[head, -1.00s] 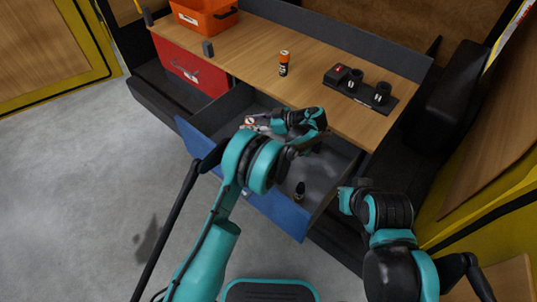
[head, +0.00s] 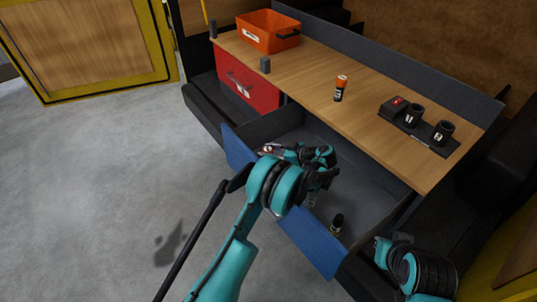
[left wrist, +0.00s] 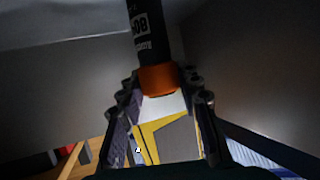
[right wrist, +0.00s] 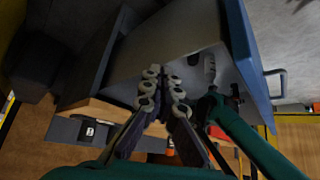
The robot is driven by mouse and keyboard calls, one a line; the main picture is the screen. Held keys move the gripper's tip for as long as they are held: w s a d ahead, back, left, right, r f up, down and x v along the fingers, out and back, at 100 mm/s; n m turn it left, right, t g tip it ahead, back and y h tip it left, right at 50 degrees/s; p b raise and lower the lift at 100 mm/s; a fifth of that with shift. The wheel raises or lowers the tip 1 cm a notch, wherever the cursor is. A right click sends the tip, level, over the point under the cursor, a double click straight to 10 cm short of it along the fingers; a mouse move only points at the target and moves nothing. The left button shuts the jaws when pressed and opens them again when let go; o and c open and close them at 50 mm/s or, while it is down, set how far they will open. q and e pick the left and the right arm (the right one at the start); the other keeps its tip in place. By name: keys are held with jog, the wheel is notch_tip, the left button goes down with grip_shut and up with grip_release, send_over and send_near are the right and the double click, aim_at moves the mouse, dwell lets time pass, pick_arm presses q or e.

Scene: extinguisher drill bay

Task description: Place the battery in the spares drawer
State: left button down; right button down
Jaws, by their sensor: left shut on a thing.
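The blue-fronted drawer (head: 312,246) is pulled open under the bench. My left gripper (head: 322,158) is inside the drawer area. In the left wrist view its fingers are shut on a black battery with an orange end (left wrist: 155,75). In the head view that battery is mostly hidden by the gripper. A small dark cylinder (head: 336,223) stands on the drawer floor, right of the gripper. Another orange-and-black battery (head: 340,88) stands upright on the bench top. My right gripper (right wrist: 162,85) has its fingers together and empty, outside the drawer's right end.
An orange bin (head: 268,32) and a small grey block (head: 265,65) are on the bench's left. A black holder with cups (head: 418,122) is at its right. A closed red drawer (head: 250,88) lies left of the blue one. The drawer's right part has free floor.

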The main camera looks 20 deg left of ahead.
pick_arm(q)
jog(key=c, duration=1)
grip_release()
jog(key=shift+c, duration=0.2)
jog(key=shift+d, duration=0.15)
